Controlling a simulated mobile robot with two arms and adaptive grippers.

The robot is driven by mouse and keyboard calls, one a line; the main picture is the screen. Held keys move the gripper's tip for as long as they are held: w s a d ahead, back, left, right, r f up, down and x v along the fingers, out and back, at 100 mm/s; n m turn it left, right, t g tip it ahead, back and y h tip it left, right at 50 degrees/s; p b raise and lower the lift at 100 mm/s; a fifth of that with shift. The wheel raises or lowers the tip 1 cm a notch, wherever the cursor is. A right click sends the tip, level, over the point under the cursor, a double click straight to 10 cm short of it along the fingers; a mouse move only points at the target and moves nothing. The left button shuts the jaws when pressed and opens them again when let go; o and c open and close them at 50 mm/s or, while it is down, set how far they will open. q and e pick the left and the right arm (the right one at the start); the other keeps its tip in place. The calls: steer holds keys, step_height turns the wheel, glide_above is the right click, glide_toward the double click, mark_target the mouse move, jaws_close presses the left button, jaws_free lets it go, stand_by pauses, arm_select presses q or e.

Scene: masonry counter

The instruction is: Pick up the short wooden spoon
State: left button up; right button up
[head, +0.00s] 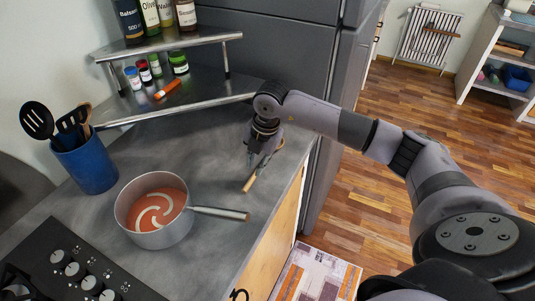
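A short wooden stick-like piece, which looks like the short wooden spoon (250,184), lies on the grey counter (215,150) near its right edge. Its near end shows; the rest is partly hidden by my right gripper (257,164). The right gripper points down from above, with its fingers at the far part of the spoon. I cannot tell whether the fingers press on it. A small greenish part shows beside the fingers, too small to make out. My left gripper is not in view.
A pot of red soup (152,212) stands left of the spoon, its handle pointing right. A blue utensil holder (87,168) and a metal shelf (165,45) with bottles and jars stand behind. An orange-capped jar (167,89) lies on the lower shelf. A hob (70,268) is at front left.

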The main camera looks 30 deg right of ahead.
mark_target(253, 176)
steer(key=shift+f, duration=0.15)
steer(key=shift+f+p, duration=0.35)
steer(key=shift+p, duration=0.05)
steer(key=f, duration=0.2)
steer(key=w+f+p, duration=0.1)
steer(key=shift+a+f, duration=0.1)
steer(key=shift+f, duration=0.25)
steer(key=shift+f+p, duration=0.3)
steer(key=shift+f, duration=0.05)
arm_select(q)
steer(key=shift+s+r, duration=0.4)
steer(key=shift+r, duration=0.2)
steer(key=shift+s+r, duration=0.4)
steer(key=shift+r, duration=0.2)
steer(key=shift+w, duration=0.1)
arm_select(e)
steer(key=shift+c, duration=0.3)
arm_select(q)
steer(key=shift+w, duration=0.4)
arm_select(e)
jaws_close()
